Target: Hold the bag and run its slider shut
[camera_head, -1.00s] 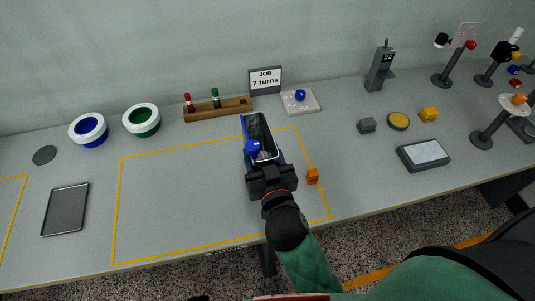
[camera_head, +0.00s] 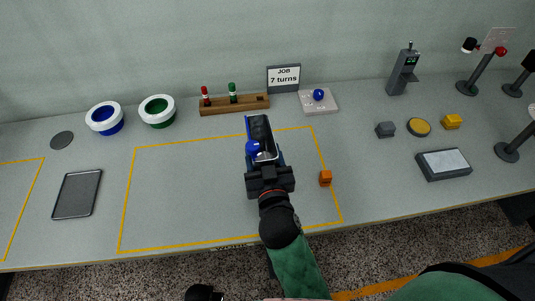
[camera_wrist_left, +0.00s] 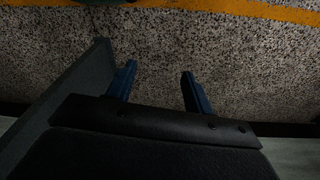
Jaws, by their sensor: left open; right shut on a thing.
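The bag (camera_head: 260,128) is a dark, narrow pouch with a pale, clear-looking patch near its close end. It is in the head view, inside the right part of the yellow outline on the table. A blue rounded piece (camera_head: 252,147) sits at its left side; I cannot tell for sure that it is the slider. My right gripper (camera_head: 264,160) is shut on the close end of the bag, and its body hides part of that end. My left gripper (camera_wrist_left: 159,72) shows in the left wrist view, open and empty, with its two blue fingers apart above the speckled floor.
A dark tray (camera_head: 77,194) lies at the left. The outlined area left of the bag is clear.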

